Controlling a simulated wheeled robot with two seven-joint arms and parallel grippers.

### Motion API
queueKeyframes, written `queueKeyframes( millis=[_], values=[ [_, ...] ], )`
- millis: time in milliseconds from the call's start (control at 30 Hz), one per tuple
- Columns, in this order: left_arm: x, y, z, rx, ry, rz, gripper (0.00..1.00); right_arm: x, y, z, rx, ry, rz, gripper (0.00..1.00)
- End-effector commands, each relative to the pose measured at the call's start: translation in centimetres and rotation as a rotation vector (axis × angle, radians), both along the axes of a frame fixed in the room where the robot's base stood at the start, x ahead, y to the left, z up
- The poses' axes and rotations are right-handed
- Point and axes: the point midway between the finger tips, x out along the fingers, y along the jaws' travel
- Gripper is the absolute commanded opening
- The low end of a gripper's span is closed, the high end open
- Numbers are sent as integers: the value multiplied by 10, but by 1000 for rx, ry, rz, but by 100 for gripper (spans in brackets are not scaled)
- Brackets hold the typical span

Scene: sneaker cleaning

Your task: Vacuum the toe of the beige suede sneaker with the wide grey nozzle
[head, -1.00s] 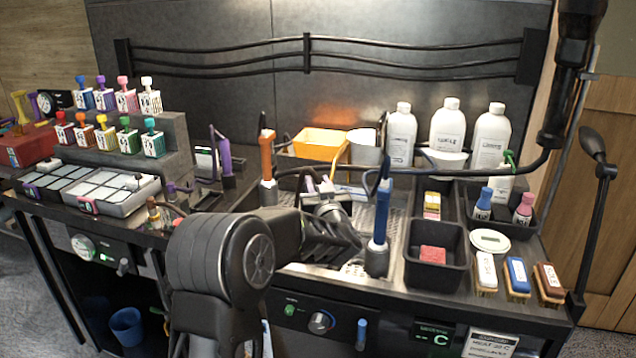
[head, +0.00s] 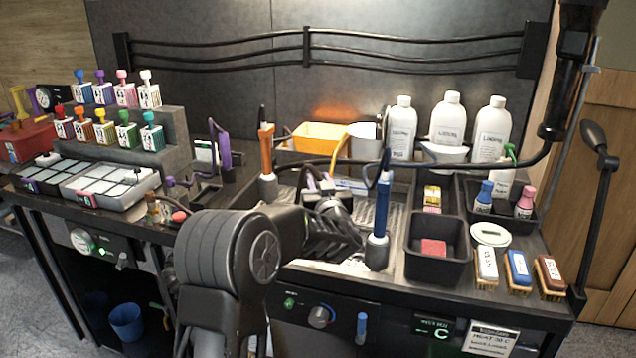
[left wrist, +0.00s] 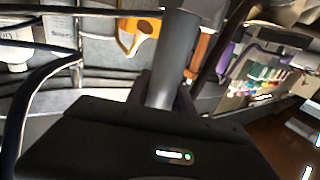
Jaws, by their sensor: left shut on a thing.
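My left gripper (head: 338,228) is over the metal basin at the middle of the bench in the head view, partly hidden by its own arm. It is shut on a grey tube-shaped thing, which I take for the wide grey nozzle. In the left wrist view the grey nozzle (left wrist: 174,62) runs up from between the dark fingers. Its far end is cut off by the picture edge. I cannot make out the beige suede sneaker in either view. My right gripper is not in view.
An orange-handled tool (head: 267,160) and a blue-handled tool (head: 380,215), with hoses, stand upright on either side of the gripper. A black bin (head: 436,262) with a red block and several brushes (head: 517,268) are to the right. White bottles (head: 446,120) stand behind. A swatch tray (head: 112,188) lies left.

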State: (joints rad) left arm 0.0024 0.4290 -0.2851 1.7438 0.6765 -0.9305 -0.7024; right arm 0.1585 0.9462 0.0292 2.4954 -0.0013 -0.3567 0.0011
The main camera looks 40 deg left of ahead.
Motion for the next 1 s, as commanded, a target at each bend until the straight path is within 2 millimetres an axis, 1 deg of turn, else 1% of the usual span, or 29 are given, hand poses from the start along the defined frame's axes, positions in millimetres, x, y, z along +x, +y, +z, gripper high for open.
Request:
queueKeyframes(
  millis=[333, 1000],
  values=[
    [9, 3, 1, 1, -1, 1, 0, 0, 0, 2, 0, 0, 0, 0],
    [10, 3, 1, 1, -1, 0, 0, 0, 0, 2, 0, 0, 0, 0]
  ],
)
